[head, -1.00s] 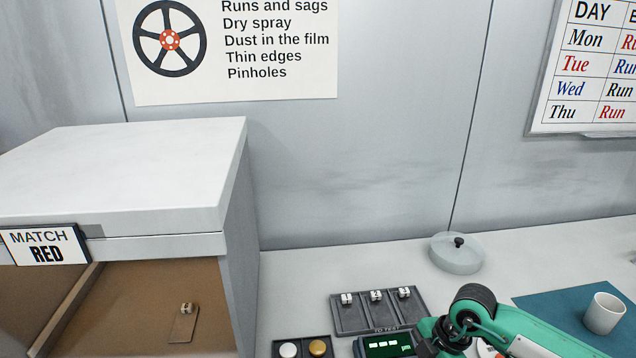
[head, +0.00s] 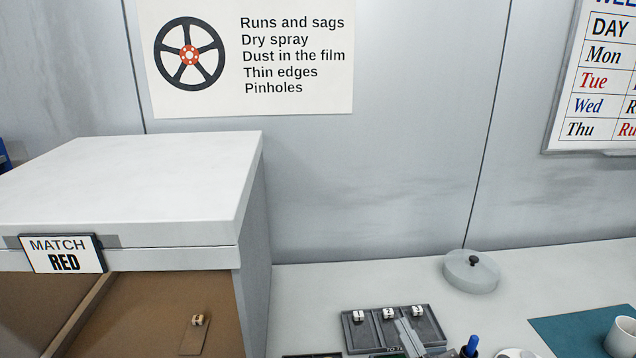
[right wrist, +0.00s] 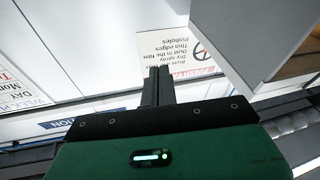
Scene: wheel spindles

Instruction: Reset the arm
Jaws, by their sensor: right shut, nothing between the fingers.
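My right gripper (head: 408,330) shows at the bottom of the head view as slim grey fingers, in front of the dark tray (head: 434,325). In the right wrist view its two dark fingers (right wrist: 156,82) lie together with nothing between them. They point toward the back wall and its poster. The rest of my right arm is out of the head view. My left gripper is in neither view.
A grey booth (head: 130,190) marked MATCH RED stands at left, with a small tagged panel (head: 193,338) inside. A round grey lidded dish (head: 471,272), a blue-topped item (head: 470,345) and a white cup (head: 622,338) on a teal mat (head: 570,327) are at right. Bench behind the tray is clear.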

